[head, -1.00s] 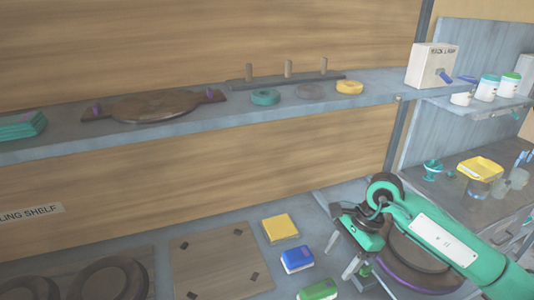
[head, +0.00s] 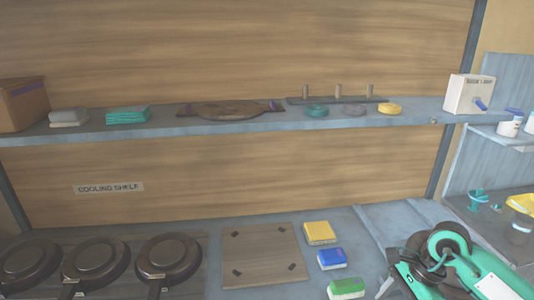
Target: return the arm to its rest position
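My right arm, green and black, comes in at the bottom right corner. Its gripper (head: 390,289) is at the bottom edge, right of the green-and-white block (head: 346,288). The fingertips are mostly cut off by the picture edge, and I see nothing held. My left arm and gripper are not in view.
A wooden board (head: 263,256) with dark corner marks lies left of a yellow block (head: 320,232) and a blue block (head: 332,258). Several dark pans (head: 168,258) sit at the lower left. The upper shelf (head: 230,124) carries a brown box (head: 22,104), rings and a white box (head: 469,94).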

